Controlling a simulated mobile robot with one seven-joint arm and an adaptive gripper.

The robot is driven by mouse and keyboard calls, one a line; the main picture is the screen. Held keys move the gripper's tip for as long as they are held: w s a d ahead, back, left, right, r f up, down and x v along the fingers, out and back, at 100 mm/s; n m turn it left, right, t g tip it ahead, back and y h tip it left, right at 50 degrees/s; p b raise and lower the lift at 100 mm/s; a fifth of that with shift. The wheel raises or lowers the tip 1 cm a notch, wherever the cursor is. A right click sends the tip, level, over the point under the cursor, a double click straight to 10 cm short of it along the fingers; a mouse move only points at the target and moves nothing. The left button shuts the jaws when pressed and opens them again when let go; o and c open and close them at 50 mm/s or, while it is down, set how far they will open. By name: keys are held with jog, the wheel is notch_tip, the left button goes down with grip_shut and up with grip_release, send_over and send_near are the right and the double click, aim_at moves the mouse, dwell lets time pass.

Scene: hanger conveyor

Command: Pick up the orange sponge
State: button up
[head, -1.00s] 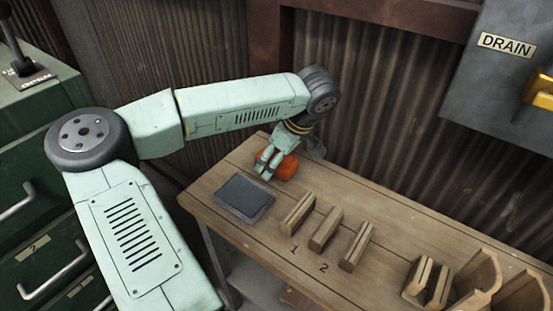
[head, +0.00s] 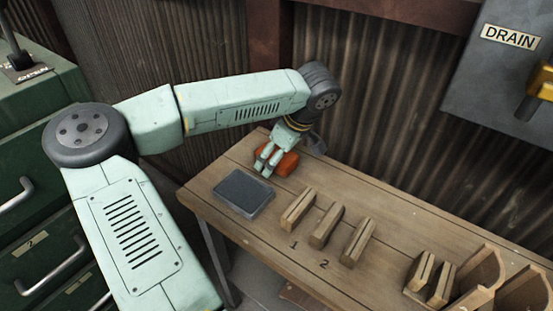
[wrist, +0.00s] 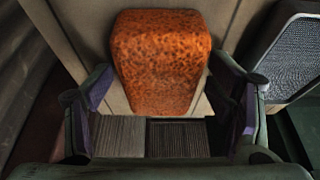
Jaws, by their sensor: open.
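The orange sponge (head: 288,163) lies on the wooden bench at its far left end. In the wrist view the sponge (wrist: 160,62) is a speckled orange block, narrower toward its near end. My gripper (head: 263,170) points down at the sponge in the head view and hides part of it. In the wrist view my gripper (wrist: 165,105) is open, with one finger on each side of the sponge's near end. I cannot tell whether either finger touches it.
A dark flat pad (head: 243,192) lies on the bench (head: 355,195) left of the sponge. Several slotted wooden blocks (head: 326,227) stand to the right, some by the numbers 1 and 2. A corrugated wall (head: 380,110) rises behind. A grey DRAIN panel (head: 500,80) is at upper right.

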jog(key=c, duration=1)
jog(key=shift+r, duration=0.15)
jog(key=shift+c, duration=0.2)
